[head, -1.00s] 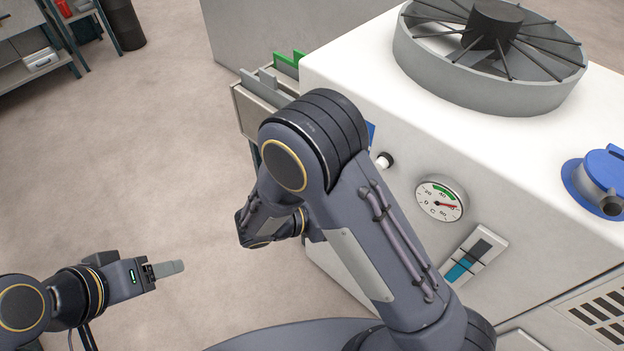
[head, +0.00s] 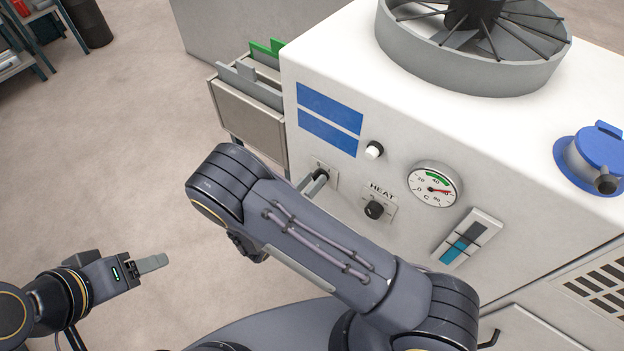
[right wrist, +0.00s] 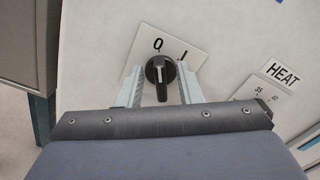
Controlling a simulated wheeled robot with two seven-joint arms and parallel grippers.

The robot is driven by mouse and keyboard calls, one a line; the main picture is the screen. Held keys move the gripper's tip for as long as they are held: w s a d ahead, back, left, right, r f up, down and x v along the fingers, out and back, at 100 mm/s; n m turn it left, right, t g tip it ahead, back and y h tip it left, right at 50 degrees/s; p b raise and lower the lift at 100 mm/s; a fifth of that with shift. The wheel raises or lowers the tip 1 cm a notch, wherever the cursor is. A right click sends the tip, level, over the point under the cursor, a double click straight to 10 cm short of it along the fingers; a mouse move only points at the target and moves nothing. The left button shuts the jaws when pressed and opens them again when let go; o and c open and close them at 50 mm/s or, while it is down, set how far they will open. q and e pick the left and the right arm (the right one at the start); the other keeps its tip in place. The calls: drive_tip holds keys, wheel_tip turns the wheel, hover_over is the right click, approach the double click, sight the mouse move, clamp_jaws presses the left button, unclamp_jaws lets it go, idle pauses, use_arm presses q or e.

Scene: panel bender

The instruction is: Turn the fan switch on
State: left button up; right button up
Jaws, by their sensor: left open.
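The fan switch is a black rotary knob (right wrist: 161,78) on a light plate marked O and I, in the right wrist view. A white line marks its upper end; I cannot tell for sure which mark it points to. My right gripper (right wrist: 160,70) is open, with one finger on each side of the knob and narrow gaps visible. In the head view the switch plate (head: 327,168) is partly covered by my right arm, which hides most of that gripper. My left gripper (head: 152,263) is open and empty over the floor at the lower left, far from the machine.
The HEAT knob (head: 374,210) sits right of the switch, with a white button (head: 374,149) above it. A round gauge (head: 434,184) and a level indicator (head: 468,240) are further right. A bin with panels (head: 250,118) stands left of the white machine.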

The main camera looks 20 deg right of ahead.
drive_tip(key=shift+w+d, duration=0.1)
drive_tip(key=shift+d, duration=0.05)
clamp_jaws()
